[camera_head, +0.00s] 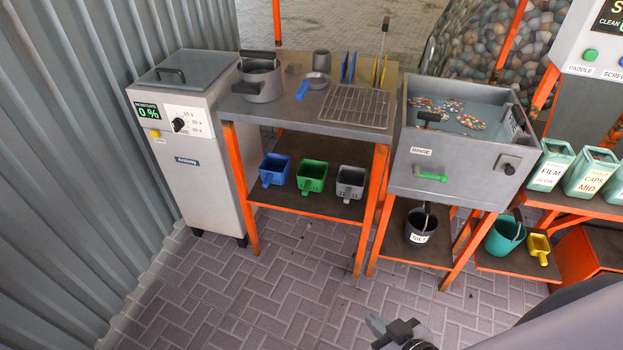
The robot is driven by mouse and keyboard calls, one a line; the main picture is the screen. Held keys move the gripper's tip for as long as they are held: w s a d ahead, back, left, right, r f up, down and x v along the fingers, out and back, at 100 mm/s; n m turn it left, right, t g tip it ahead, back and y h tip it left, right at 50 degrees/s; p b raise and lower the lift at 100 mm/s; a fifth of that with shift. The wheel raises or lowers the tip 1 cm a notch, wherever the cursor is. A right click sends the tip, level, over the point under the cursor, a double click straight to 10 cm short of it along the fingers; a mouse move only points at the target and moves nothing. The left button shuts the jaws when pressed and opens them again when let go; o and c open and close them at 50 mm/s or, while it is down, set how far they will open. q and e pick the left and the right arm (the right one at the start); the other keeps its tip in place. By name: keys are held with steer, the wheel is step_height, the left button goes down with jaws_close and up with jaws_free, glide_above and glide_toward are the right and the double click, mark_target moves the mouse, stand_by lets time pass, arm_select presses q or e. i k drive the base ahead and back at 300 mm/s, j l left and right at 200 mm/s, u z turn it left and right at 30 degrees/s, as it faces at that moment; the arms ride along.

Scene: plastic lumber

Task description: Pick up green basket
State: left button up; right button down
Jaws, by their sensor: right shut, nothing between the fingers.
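The green basket (311,176) sits on the lower shelf of the orange-framed table, between a blue basket (274,169) and a grey basket (350,183). It is upright with its handle toward the front, and it looks empty. My right gripper (385,333) is at the bottom of the view, in front of the table and apart from the basket. It is shut with nothing in it. My left gripper is not in view.
The table top (290,112) overhangs the shelf, and orange legs (372,205) stand at its corners. A grey cabinet (195,150) is at left, a rinse basin (450,165) at right. A dark bucket (420,226) stands below the basin. The paved floor (270,290) in front is clear.

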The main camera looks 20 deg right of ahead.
mark_target(312, 174)
steer(key=i+j+z, duration=0.2)
steer(key=i+j, duration=0.15)
steer(key=i, duration=0.25)
steer(key=i+j+z, duration=0.2)
steer(key=i+j, duration=0.25)
steer(key=i, duration=0.15)
steer(key=i+j+z, duration=0.1)
steer(key=i, duration=0.3)
steer(key=i+j, duration=0.2)
steer(key=i, duration=0.25)
steer(key=l+z, duration=0.05)
